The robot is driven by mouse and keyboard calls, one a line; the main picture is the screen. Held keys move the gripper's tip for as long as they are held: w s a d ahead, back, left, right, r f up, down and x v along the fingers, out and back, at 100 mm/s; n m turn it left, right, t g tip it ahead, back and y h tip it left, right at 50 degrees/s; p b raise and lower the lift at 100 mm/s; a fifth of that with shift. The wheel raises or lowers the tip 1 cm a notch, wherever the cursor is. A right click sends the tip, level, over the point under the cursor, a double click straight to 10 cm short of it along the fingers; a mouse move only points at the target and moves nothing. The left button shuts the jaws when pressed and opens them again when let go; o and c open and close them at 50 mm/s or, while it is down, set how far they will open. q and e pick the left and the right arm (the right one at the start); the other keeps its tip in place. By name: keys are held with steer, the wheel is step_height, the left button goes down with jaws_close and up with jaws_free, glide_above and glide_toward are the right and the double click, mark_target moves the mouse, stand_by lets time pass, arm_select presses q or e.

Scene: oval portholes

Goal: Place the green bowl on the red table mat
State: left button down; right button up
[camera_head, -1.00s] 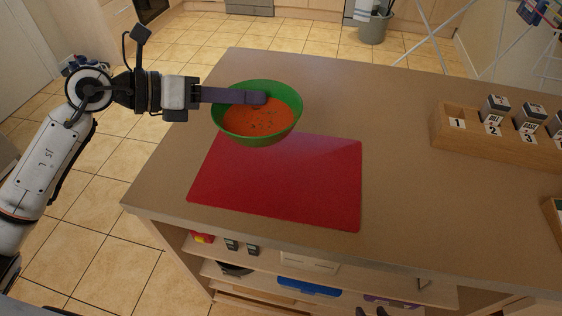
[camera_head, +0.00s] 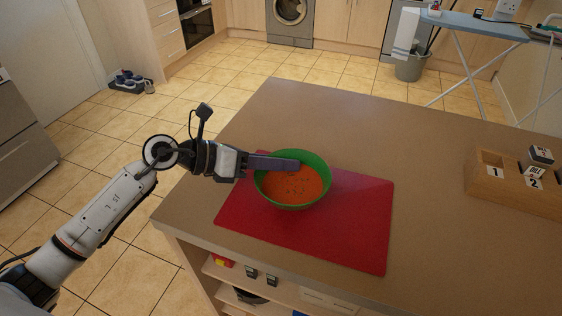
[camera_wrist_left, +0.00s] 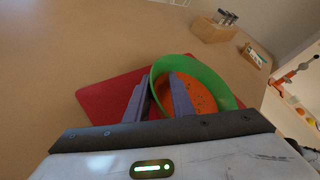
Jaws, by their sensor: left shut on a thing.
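The green bowl (camera_head: 318,163) holds an orange soup with dark specks. In the head view it is over the far, left part of the red table mat (camera_head: 350,235); whether its base touches the mat cannot be told. My left gripper (camera_head: 290,164) reaches in from the left and is shut on the bowl's rim, one finger inside and one outside. In the left wrist view the fingers (camera_wrist_left: 160,98) straddle the rim of the bowl (camera_wrist_left: 215,85), with the red mat (camera_wrist_left: 100,97) behind and to the left. My right gripper is not in view.
A wooden numbered tray (camera_head: 490,185) with labelled blocks stands on the right of the brown counter (camera_head: 330,115). The counter beyond the mat is clear. Its front edge lies close to the mat, with shelves below.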

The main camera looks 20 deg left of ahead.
arm_select(q)
steer(key=shift+r, duration=0.1)
steer(key=c, duration=1.5)
jaws_free()
steer(key=shift+f, duration=0.2)
steer(key=shift+r, duration=0.25)
steer(key=v, duration=0.3)
steer(key=b+v, duration=0.1)
steer(key=v, duration=0.6)
steer(key=shift+s+a+f+b, duration=0.15)
steer(key=shift+s+a+b, duration=0.1)
steer(key=shift+b, duration=0.15)
steer(key=shift+s+a+r, duration=0.35)
steer(key=shift+a+r, duration=0.1)
steer(key=shift+a, duration=0.05)
